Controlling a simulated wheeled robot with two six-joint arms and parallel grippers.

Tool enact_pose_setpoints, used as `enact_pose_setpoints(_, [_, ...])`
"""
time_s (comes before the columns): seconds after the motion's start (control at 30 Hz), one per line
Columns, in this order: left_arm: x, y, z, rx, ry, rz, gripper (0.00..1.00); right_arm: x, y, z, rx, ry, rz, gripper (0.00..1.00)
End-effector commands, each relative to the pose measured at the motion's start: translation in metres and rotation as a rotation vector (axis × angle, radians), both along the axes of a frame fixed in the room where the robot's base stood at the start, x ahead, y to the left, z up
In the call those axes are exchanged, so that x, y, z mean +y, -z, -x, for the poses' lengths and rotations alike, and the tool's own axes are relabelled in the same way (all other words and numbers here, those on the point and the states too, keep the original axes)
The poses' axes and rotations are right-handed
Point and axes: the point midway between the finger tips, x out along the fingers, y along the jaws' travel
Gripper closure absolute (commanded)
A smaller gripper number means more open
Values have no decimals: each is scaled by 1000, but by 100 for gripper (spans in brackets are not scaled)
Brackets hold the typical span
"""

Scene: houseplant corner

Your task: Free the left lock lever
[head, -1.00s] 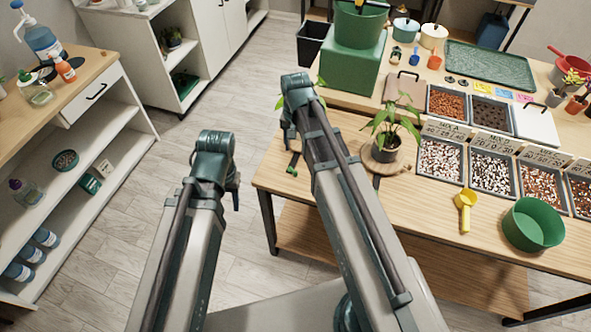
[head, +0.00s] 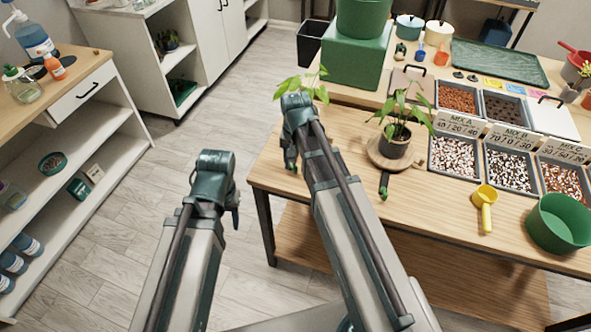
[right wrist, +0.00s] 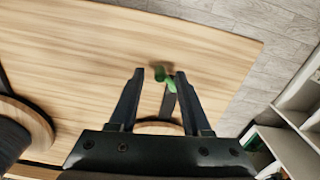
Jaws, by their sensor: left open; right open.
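I cannot make out a lock lever for certain in either view. A small green and dark tool (head: 384,186) lies on the wooden table beside the round plant board; I cannot tell what it is. In the right wrist view a green and dark piece (right wrist: 167,84) shows between and beyond the fingertips. My right gripper (head: 290,160) is over the table's left end, pointing down; in its wrist view (right wrist: 159,75) its two fingers are apart and empty. My left gripper (head: 235,210) hangs over the floor, left of the table, open and apart from everything.
A potted plant (head: 396,144) stands on a round wooden board (head: 376,155). A yellow scoop (head: 486,205), a green bowl (head: 560,222) and gravel trays (head: 453,156) are at the right. A green block (head: 350,62) stands behind. A white shelf unit (head: 80,150) is at the left.

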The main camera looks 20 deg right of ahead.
Motion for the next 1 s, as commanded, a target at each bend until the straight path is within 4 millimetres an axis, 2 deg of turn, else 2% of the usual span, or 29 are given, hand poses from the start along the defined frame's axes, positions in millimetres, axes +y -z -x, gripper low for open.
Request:
enact_pose_setpoints(0.27, [0,1,0,0,0,0,50,0,1,0,0,0,0,52])
enact_pose_setpoints(0.53, [0,1,0,0,0,0,50,0,1,0,0,0,0,98])
enact_pose_setpoints(1.0, [0,2,0,0,0,0,50,-1,1,-1,0,-34,0,100])
